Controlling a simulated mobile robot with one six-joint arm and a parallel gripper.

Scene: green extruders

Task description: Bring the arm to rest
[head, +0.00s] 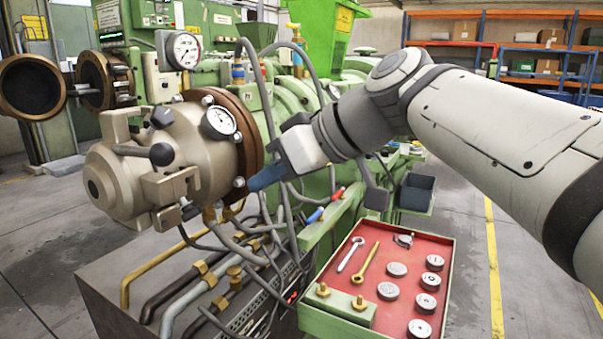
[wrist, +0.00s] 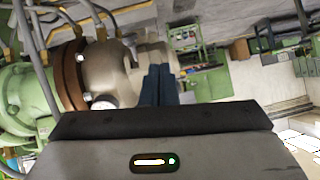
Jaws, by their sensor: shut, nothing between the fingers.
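My arm comes in from the right in the head view and reaches toward the extruder's front end. My gripper (head: 258,181) is beside the tan extruder head (head: 125,180), near its brown flange (head: 252,150). In the wrist view my gripper (wrist: 160,70) shows two dark blue fingers side by side, closed together with nothing between them. The tan extruder head (wrist: 115,68) is behind the fingers there. Whether the fingers touch it I cannot tell.
A red tray (head: 375,295) with wrenches and several round discs stands at lower centre. Grey hoses (head: 275,120) and pipes (head: 165,265) crowd the space around the gripper. Pressure gauges (head: 218,122) sit on the machine. Open floor lies right, by the yellow line (head: 493,265).

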